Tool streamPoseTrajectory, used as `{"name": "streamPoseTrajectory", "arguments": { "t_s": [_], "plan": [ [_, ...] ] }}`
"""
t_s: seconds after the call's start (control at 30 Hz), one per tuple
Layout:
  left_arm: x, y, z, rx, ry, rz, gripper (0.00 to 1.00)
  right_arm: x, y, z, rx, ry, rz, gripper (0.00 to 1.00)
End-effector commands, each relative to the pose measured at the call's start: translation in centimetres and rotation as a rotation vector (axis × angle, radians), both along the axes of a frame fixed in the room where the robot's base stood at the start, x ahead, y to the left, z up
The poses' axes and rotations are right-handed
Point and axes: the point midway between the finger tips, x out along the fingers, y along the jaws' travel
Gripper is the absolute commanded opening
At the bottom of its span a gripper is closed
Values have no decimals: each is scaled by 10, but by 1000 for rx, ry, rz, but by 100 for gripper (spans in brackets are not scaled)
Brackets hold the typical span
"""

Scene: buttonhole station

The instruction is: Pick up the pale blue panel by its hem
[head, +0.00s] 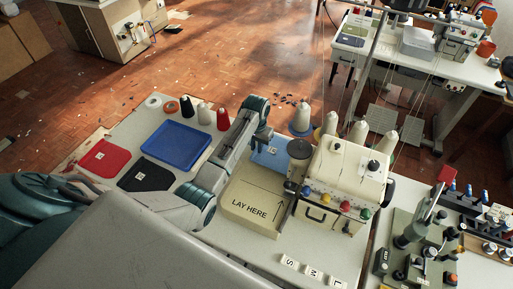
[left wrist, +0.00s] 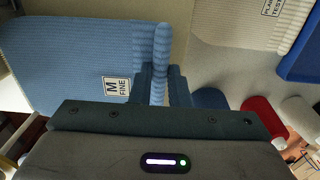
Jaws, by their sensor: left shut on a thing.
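The pale blue panel (head: 267,156) shows in the head view just beyond the cream "LAY HERE" plate (head: 240,204), left of the buttonhole machine (head: 345,175). In the left wrist view the panel (left wrist: 55,60) spreads to the left and bears a white "M FINE" label (left wrist: 116,87). My left gripper (head: 263,136) is at the panel's edge. In the wrist view the gripper (left wrist: 162,85) is shut on a raised, ribbed edge of the panel, which stands between its fingers. I cannot tell whether the panel is clear of the surface. My right gripper is not in view.
A blue tray (head: 177,146), a red panel (head: 104,157) and a black panel (head: 146,174) lie left of my left arm. Thread cones (head: 302,122) stand behind the machine. A metal fixture (head: 415,230) is at right. White letter blocks (head: 311,272) lie in front.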

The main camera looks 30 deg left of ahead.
Motion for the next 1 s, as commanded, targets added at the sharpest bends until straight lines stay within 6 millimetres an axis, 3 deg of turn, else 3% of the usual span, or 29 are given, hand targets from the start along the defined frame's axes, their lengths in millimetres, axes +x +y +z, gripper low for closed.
{"name": "streamPoseTrajectory", "arguments": {
  "t_s": [0.6, 1.0],
  "plan": [
    [0, 0, 35, 0, -1, 0, 0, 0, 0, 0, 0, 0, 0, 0],
    [0, 0, 37, 0, 0, 0, 0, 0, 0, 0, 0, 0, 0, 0]
  ]
}}
